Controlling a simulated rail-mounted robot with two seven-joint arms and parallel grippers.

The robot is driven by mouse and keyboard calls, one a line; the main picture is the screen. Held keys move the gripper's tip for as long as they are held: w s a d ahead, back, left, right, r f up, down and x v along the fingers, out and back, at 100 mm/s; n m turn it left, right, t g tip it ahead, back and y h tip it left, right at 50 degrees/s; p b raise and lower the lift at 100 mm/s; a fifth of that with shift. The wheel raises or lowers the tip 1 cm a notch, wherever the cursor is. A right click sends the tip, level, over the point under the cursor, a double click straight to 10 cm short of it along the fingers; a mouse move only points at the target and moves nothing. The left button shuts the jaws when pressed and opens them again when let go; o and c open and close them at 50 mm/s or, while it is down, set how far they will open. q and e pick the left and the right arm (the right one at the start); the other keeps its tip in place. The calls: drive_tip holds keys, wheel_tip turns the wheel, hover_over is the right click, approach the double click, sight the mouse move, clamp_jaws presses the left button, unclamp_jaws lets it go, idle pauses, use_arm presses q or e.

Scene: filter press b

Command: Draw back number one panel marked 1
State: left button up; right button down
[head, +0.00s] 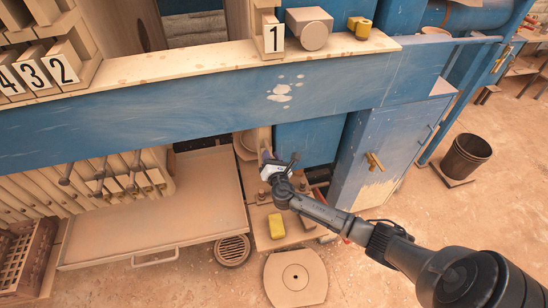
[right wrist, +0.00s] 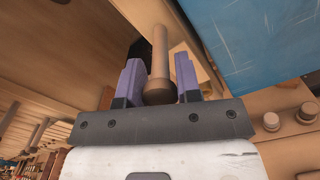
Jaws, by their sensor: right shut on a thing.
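The panel marked 1 (head: 273,38) stands upright at the top middle of the head view, apart from panels 2, 3 and 4. The blue beam hides its middle. My right gripper (head: 267,157) is below the beam, at the lower part of this panel. In the right wrist view, a tan round-ended handle (right wrist: 160,60) lies between its two purple fingers, and the gripper is shut on it. The handle is hidden behind the gripper in the head view. My left gripper is not in view.
Panels 2, 3 and 4 (head: 62,68) stand at the left. A wide tray (head: 160,205) lies below the beam. A blue cabinet (head: 385,140) stands right of my gripper. A yellow block (head: 276,226) and a round disc (head: 295,278) are below it.

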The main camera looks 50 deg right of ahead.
drive_tip(key=shift+s+d+f, duration=0.15)
drive_tip(key=shift+f, duration=0.3)
drive_tip(key=c, duration=1.2)
unclamp_jaws()
drive_tip(key=o, duration=0.4)
drive_tip(key=shift+r, duration=0.25)
drive_tip(key=v, duration=1.3)
drive_tip(key=shift+s+a, duration=0.25)
drive_tip(key=shift+s, duration=0.05)
